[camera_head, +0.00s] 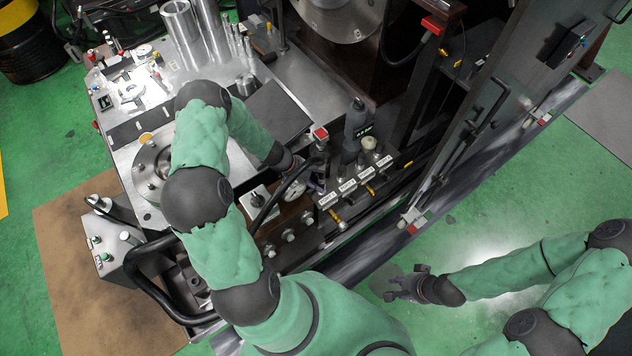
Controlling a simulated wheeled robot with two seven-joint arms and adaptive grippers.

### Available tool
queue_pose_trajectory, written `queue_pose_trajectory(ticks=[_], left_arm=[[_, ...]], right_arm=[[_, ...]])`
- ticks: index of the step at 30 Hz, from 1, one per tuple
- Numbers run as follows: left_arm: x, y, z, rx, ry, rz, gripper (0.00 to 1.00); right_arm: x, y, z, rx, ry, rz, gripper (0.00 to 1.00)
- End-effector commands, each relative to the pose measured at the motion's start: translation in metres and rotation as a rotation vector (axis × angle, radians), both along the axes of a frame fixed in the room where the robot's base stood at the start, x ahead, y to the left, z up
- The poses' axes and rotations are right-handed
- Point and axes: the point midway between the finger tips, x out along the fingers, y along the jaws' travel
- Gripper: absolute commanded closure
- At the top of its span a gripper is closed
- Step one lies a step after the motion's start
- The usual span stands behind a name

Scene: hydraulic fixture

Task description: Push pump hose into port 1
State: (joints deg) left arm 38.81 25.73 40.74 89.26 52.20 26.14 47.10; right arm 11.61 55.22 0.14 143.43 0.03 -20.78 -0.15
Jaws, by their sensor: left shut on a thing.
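My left gripper (312,182) is at the left end of a metal port block (352,182) with several white labels, too small to read. It is shut on the black pump hose (268,204), which curves down and left from the gripper. The hose tip and the port under it are hidden by the gripper, so I cannot tell whether the tip is in port 1. My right gripper (398,290) hangs over the green floor at the lower right, away from the block, with its fingers apart and nothing between them.
A dark bottle-shaped part (358,122) stands just behind the block, close to my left gripper. A red-topped fitting (320,134) is beside it. Metal cylinders (182,32) stand on the bench at the back left. A dark upright frame (480,110) rises on the right. The floor around my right gripper is clear.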

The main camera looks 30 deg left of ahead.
Motion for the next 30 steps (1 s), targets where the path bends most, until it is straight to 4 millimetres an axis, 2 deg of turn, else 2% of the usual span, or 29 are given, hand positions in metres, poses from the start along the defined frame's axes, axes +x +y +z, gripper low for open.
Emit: queue_pose_trajectory(ticks=[2,3,5,17,22,30], left_arm=[[0.000,0.000,-0.001,0.000,0.000,0.000,0.96],[0.000,0.000,-0.001,0.000,0.000,0.000,0.54],[0.000,0.000,-0.001,0.000,0.000,0.000,0.37],[0.000,0.000,0.003,0.000,0.000,0.000,0.37],[0.000,0.001,0.023,0.002,-0.002,0.000,0.37],[0.001,0.000,0.072,0.002,-0.002,0.000,0.37]], right_arm=[[0.000,0.000,0.000,0.000,0.000,0.000,0.71],[0.000,0.000,0.000,0.000,0.000,0.000,0.71],[0.000,0.000,0.000,0.000,0.000,0.000,0.71],[0.000,0.000,0.000,0.000,0.000,0.000,0.71],[0.000,0.000,0.000,0.000,0.000,0.000,0.71],[0.000,0.000,0.000,0.000,0.000,0.000,0.71]])
